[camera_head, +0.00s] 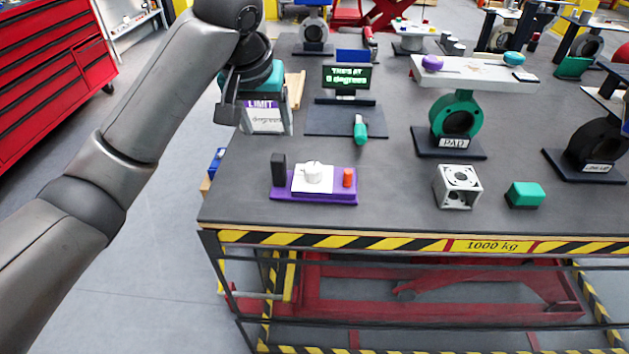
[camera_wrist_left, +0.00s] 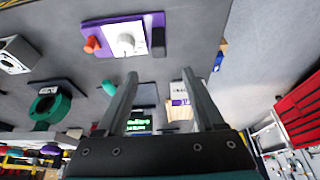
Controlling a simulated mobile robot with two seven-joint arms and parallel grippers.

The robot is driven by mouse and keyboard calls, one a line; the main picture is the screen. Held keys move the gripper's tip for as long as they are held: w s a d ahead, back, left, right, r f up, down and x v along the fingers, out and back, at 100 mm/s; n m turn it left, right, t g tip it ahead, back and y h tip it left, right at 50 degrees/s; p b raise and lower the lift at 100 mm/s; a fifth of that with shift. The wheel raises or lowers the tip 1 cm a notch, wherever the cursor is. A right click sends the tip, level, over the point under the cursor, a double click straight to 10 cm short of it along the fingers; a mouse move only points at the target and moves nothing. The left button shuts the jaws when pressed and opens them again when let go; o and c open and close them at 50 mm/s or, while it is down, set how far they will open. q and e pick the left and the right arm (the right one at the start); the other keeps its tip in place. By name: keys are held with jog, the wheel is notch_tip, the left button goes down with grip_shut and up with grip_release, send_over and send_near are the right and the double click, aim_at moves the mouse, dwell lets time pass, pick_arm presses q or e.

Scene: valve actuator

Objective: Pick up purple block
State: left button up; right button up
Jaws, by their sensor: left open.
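A purple, rounded block (camera_head: 432,62) lies on the left end of the white plate (camera_head: 472,70) on the green PAD valve stand. A wider, flat purple base (camera_head: 335,196) sits near the table's front left, carrying a white box with a knob, a dark block and an orange piece; it also shows in the left wrist view (camera_wrist_left: 152,22). My left gripper (camera_head: 230,108) hangs above the table's left edge by a box labelled LIMIT (camera_head: 268,120), apart from both purple things. In the left wrist view its two fingers (camera_wrist_left: 160,73) are spread with nothing gripped between them.
A sign (camera_head: 347,78) and a green-handled tool (camera_head: 360,128) stand mid-table. A grey cube housing (camera_head: 458,187) and a green block (camera_head: 525,194) are at the front. Another valve stand (camera_head: 590,150) is at the right. Dark tabletop between them is clear.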

aim_at(278, 156)
pick_arm(q)
jog(key=x, duration=1.1)
jog(key=shift+f, duration=0.4)
jog(key=shift+c, duration=0.2)
grip_shut()
jog(key=shift+w+d+r, duration=0.1)
jog(key=shift+r, duration=0.05)
dwell(0.6)
